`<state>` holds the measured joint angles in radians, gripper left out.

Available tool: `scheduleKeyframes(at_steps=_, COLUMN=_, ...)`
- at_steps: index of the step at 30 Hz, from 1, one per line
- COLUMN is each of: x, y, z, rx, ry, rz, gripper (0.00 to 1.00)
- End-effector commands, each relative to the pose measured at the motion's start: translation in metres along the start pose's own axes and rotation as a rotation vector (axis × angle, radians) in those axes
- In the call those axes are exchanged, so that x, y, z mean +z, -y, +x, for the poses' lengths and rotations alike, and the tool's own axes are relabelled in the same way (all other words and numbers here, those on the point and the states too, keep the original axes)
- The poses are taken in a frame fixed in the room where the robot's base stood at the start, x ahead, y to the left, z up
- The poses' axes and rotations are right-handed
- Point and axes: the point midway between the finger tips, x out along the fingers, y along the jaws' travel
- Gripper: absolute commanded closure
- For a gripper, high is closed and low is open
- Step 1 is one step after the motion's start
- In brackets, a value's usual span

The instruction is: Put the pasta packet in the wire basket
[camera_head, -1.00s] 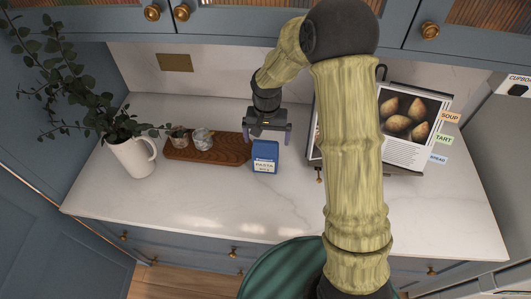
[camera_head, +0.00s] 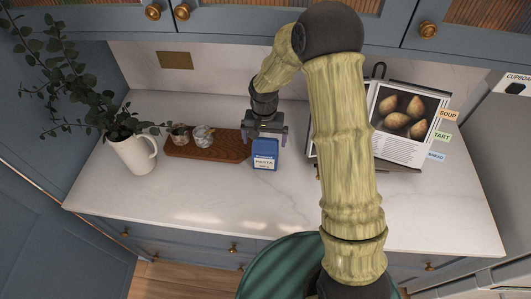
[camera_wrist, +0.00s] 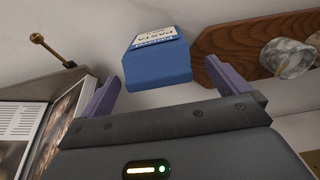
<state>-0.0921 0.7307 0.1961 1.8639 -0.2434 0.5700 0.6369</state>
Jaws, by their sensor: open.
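The pasta packet (camera_head: 265,155) is a small blue box with a white label. It stands on the pale marble worktop just right of the wooden board. In the wrist view the packet (camera_wrist: 156,62) lies ahead of my gripper, between the lines of its two fingers. My gripper (camera_head: 264,137) is open and empty, just above and behind the packet. In the wrist view its purple fingers (camera_wrist: 150,95) are spread wide, with the packet's near end close to the fingertips. I cannot tell whether the fingers flank it. No wire basket shows in either view.
A wooden board (camera_head: 222,149) with two small jars (camera_head: 202,137) lies left of the packet. A white jug of foliage (camera_head: 132,155) stands further left. A cookbook on a stand (camera_head: 405,120) is at right, partly behind my arm. The front worktop is clear.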

Motion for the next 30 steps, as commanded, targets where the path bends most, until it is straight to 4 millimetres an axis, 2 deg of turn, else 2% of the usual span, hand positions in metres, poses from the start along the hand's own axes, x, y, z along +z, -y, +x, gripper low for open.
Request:
scheduleKeyframes(at_steps=5, x=-0.001, y=-0.001, z=0.007, rx=0.001, ry=0.003, rz=0.0, gripper=0.0)
scheduleKeyframes(at_steps=15, x=-0.004, y=-0.003, z=0.045, rx=0.002, ry=0.003, rz=0.0, gripper=0.0)
scheduleKeyframes(at_steps=18, x=-0.005, y=-0.003, z=0.051, rx=0.0, ry=0.001, rz=0.001, gripper=0.0)
scheduleKeyframes(at_steps=30, x=-0.005, y=-0.003, z=0.052, rx=0.0, ry=0.0, rz=0.001, gripper=0.0)
